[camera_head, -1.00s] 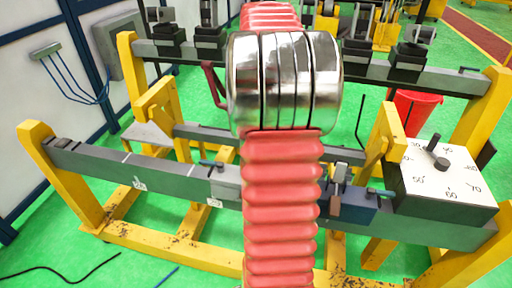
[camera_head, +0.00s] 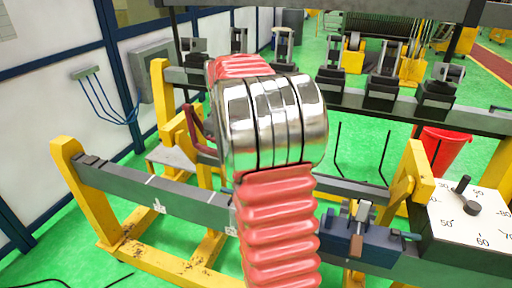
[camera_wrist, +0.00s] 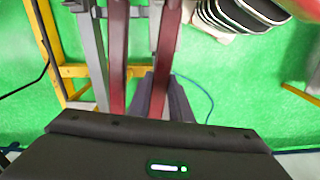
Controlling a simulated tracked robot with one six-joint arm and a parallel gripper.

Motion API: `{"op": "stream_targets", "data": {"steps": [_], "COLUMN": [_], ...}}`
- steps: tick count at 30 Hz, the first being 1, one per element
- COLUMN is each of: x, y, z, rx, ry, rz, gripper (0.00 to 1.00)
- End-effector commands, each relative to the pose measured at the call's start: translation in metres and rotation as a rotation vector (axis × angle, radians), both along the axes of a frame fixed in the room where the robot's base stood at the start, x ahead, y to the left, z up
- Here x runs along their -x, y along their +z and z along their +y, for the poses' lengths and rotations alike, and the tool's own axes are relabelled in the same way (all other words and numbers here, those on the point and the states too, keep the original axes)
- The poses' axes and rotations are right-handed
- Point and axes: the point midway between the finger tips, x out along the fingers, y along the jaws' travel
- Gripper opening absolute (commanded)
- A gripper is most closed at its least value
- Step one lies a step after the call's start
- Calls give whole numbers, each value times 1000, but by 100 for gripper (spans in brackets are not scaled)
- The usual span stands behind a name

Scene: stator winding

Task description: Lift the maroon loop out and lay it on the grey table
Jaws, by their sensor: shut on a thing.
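The maroon loop (camera_head: 200,130) shows in the head view left of my arm's silver joint, partly hidden behind the arm. In the wrist view two long maroon bars of the loop (camera_wrist: 118,60) run down from the top edge. My gripper (camera_wrist: 162,80) has dark fingers close together at the right-hand bar and is shut on the loop. The head view hides the gripper behind my arm. A pale grey flat top (camera_head: 168,156), perhaps the grey table, shows small beside the yellow frame, below and left of the loop.
A long grey beam on yellow legs (camera_head: 118,182) crosses in front, with a blue clamp (camera_head: 350,238) and a white dial box (camera_head: 473,215). A second beam with dark brackets stands behind. A red bucket (camera_head: 440,150) is at right. Green floor shows between.

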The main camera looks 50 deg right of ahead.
Motion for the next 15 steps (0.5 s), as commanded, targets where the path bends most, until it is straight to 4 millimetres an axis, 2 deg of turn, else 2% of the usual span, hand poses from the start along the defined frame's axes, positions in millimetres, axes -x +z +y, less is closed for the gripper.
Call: {"op": "stream_targets", "data": {"steps": [1, 6, 15], "x": [-11, -41, -78], "y": [-5, -21, -50], "z": [17, 69, 169], "rx": [0, 0, 0], "ry": [-5, -56, -145], "rz": [0, 1, 1], "gripper": [0, 0, 0]}}
